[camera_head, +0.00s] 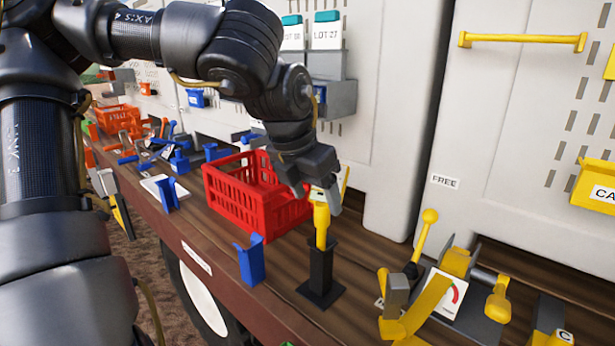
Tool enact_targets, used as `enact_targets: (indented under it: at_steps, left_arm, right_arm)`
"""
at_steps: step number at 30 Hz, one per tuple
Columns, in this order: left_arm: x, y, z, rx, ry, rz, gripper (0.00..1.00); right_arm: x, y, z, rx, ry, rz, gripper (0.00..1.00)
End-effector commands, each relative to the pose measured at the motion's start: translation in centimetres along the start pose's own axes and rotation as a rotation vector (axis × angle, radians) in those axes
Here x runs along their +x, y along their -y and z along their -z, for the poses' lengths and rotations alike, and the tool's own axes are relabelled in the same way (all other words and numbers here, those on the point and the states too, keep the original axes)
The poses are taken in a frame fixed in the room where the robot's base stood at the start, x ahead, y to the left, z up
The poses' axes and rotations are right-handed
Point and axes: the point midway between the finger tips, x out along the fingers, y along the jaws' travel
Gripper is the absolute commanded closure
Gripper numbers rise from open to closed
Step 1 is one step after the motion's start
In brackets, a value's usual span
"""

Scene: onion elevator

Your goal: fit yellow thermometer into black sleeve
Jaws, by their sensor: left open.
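The yellow thermometer (321,222) stands upright in the camera_head view, with its lower end at the top of the black sleeve (321,267). The sleeve is a narrow upright holder on a flat black base on the wooden table. The thermometer's lower part is hidden inside or behind the sleeve's top; how deep it sits I cannot tell. My left gripper (322,196) is open and comes down from above, its fingers on either side of the thermometer's upper part. My right gripper is not in view.
A red basket (240,196) stands close left of the sleeve. A blue holder (251,261) is at its front left. Yellow clamps and a gauge (448,297) crowd the right. Bare table (385,262) shows between sleeve and cabinet. More blue and orange tools lie farther left.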

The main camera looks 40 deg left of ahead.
Motion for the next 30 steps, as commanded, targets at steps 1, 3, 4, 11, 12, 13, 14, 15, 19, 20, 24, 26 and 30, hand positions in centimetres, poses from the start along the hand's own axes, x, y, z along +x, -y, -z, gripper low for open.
enact_targets:
  at_steps: [1, 3, 4, 11, 12, 13, 14, 15, 19, 20, 24, 26, 30]
  left_arm:
    - [-1.1, 0.0, 0.0, -0.001, 0.007, -0.001, 0.31]
    - [-2.5, 0.0, -0.1, -0.001, 0.007, -0.001, 0.31]
    - [-3.0, 0.0, -0.1, -0.001, 0.005, -0.001, 0.31]
    - [-5.9, 0.0, 0.0, -0.001, 0.001, -0.001, 0.31]
    - [-6.1, 0.0, 0.0, -0.001, 0.002, -0.001, 0.31]
    - [-6.2, 0.0, 0.0, 0.0, 0.001, -0.001, 0.31]
    - [-6.3, 0.0, 0.0, 0.0, 0.001, 0.0, 0.31]
    - [-6.4, 0.0, 0.0, 0.0, 0.0, 0.0, 0.31]
    - [-6.4, 0.0, 0.0, 0.0, -0.001, 0.0, 0.31]
    - [-6.4, 0.0, 0.0, 0.0, -0.001, 0.0, 0.31]
    - [-6.4, 0.0, 0.0, 0.0, 0.0, 0.0, 0.31]
    - [-6.4, 0.0, 0.0, 0.0, 0.0, 0.0, 0.31]
    - [-6.4, 0.0, 0.0, 0.0, 0.0, 0.0, 0.31]
  right_arm:
    - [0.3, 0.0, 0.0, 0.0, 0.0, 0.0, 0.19]
    - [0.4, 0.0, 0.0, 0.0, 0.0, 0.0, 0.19]
    - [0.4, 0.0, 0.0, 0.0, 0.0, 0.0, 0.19]
    - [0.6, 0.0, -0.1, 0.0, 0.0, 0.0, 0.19]
    - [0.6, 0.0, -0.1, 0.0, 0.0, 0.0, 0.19]
    - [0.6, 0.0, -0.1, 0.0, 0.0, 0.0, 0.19]
    - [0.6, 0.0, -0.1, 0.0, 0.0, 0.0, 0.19]
    - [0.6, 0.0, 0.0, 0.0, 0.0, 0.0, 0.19]
    - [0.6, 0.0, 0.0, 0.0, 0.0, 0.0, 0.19]
    - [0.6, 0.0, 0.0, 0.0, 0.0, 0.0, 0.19]
    - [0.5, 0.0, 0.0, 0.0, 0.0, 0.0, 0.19]
    - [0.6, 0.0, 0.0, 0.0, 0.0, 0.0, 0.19]
    - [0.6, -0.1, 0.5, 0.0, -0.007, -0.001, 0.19]
